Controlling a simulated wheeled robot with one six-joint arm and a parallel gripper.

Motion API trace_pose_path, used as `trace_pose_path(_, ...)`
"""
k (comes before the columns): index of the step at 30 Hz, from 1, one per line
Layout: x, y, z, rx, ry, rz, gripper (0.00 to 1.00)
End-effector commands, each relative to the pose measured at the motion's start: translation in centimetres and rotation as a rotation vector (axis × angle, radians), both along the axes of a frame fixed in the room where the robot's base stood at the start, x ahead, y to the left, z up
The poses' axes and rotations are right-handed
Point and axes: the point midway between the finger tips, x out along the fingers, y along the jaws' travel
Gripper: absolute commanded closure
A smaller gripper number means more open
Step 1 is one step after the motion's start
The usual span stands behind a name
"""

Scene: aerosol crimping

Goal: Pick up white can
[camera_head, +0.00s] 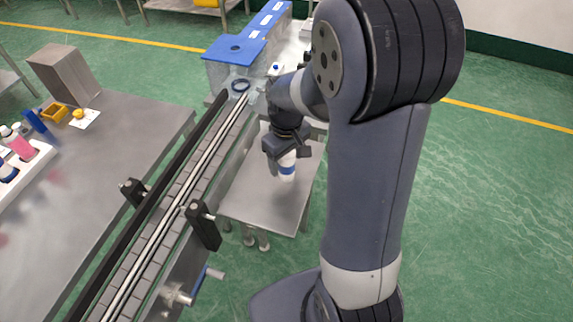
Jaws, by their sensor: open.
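The white can (287,172) has a blue band and stands on the small grey side table (250,197) right of the conveyor. My gripper (286,153) is directly above and around the can's upper part, pointing down. Its jaws are open. The gripper hides the can's top, and I cannot tell whether the fingers touch the can.
A conveyor (165,215) with black rails and brackets runs along the side table's left. A blue-topped machine (235,48) stands at its far end. A grey table (110,165) at left holds a white rack (35,162) with bottles, a yellow bin (54,112) and a metal box (65,72).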

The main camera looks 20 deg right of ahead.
Motion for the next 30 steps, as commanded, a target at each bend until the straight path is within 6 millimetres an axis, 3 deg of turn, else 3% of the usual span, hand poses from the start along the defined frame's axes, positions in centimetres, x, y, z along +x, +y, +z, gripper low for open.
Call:
trace_pose_path(6,0.00,-0.01,-0.04,0.000,0.000,0.000,0.35)
trace_pose_path(23,0.00,0.00,0.00,0.000,0.000,0.000,0.81)
trace_pose_path(30,0.01,0.00,0.09,0.000,-0.001,0.000,0.82)
